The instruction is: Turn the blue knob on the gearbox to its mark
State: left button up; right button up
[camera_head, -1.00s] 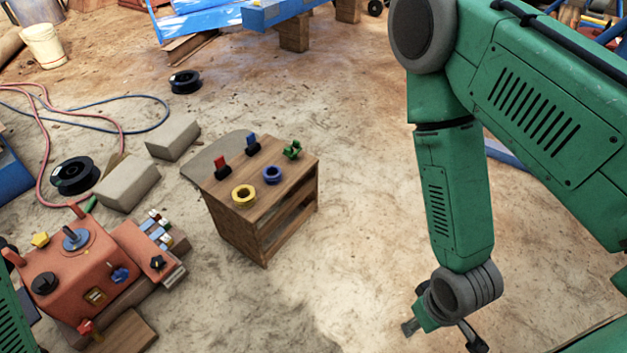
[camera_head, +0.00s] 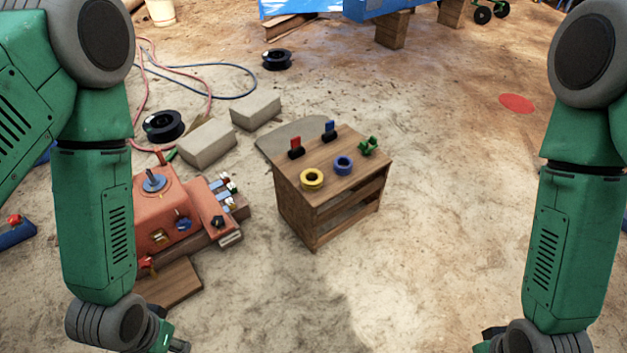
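The gearbox is an orange-red box (camera_head: 163,208) on the ground at left, resting on wooden boards. A blue knob (camera_head: 183,224) sits on its front face, and its mark is too small to make out. A grey-blue round fitting (camera_head: 154,181) stands on top. My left gripper (camera_head: 172,343) is at the bottom edge, in front of the gearbox and apart from the knob. It is partly cut off, so its opening cannot be told. My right gripper (camera_head: 490,344) is at the bottom right, mostly cut off, far from the gearbox.
A small wooden stand (camera_head: 328,200) right of the gearbox holds a yellow ring (camera_head: 312,179), a blue ring (camera_head: 344,165) and small coloured parts. Concrete blocks (camera_head: 206,143), black spools (camera_head: 164,125) and hoses (camera_head: 215,92) lie behind.

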aim_at(184, 225)
jog(key=u, duration=1.25)
jog(key=i+z, duration=0.3)
jog(key=i, duration=0.15)
jog(key=i+j+z, duration=0.2)
jog(key=i+z, duration=0.15)
jog(key=i+j+z, duration=0.3)
jog(key=i, duration=0.15)
